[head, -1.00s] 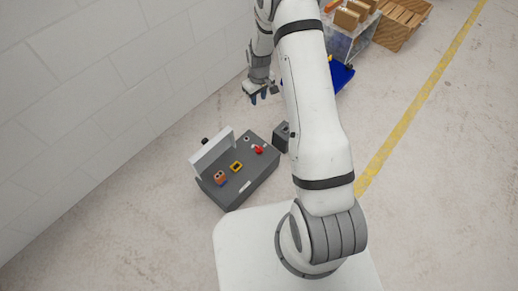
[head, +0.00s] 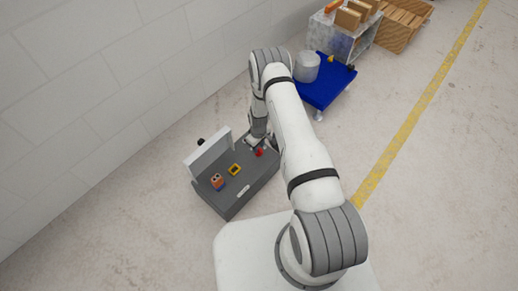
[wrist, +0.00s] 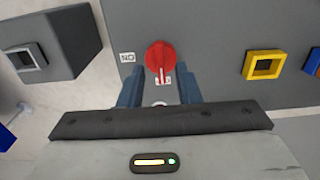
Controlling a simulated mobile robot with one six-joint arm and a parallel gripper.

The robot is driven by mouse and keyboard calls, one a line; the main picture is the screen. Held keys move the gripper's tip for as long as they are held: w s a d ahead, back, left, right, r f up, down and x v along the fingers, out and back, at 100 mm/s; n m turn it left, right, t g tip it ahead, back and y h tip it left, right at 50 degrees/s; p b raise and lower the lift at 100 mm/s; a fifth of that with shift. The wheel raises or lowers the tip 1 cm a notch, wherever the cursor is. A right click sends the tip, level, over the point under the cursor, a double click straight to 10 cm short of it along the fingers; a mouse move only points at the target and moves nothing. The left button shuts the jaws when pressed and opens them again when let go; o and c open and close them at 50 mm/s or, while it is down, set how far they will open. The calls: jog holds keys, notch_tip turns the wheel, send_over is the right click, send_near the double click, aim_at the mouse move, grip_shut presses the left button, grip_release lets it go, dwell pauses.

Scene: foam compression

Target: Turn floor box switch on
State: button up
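The floor box (head: 252,190) is a dark grey box on the floor beside the wall, with a raised pale panel along one side. Its red rotary switch (wrist: 160,56) stands on the grey face in the wrist view, with its narrow marked end towards the bottom of the picture. An ON label (wrist: 127,57), upside down, is left of the switch; another label by its marked end is partly covered. My gripper (wrist: 160,74) is open, one blue finger on each side of the switch's lower part, with visible gaps. In the head view the gripper (head: 255,148) is over the box's far end.
A yellow square frame (wrist: 263,65) is right of the switch, with a blue-edged part beyond it. A separate grey block (wrist: 40,45) with a square socket is at left. A blue cart (head: 325,88) with a grey bucket stands farther back.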

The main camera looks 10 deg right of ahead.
jog(key=shift+f, duration=0.8)
jog(key=shift+c, duration=0.5)
